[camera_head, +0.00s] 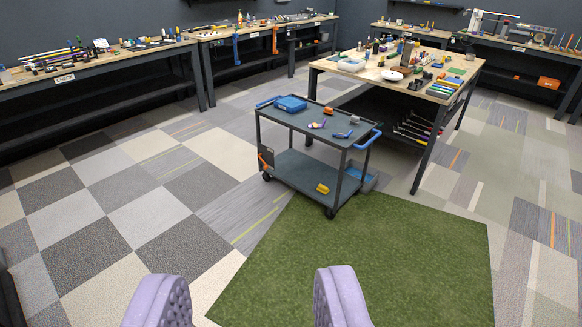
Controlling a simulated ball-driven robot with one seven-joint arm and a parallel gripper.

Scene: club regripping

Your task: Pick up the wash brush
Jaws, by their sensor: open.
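My gripper (248,274) shows as two lilac, ridged fingers at the bottom edge of the view. They stand wide apart with nothing between them, and only floor and green turf show beyond. I cannot tell for sure which item is the wash brush, as the small objects are too far off. A grey cart (300,203) stands ahead, with several small items on its top and a small yellow item (322,188) on its lower shelf. My gripper is well short of the cart.
A green turf mat (370,262) lies ahead and right. A crowded wood-topped table (335,68) stands behind the cart. Workbenches with tools line the walls, one (120,56) at the left. A blue tray (290,104) sits on the cart. Tiled floor at left is clear.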

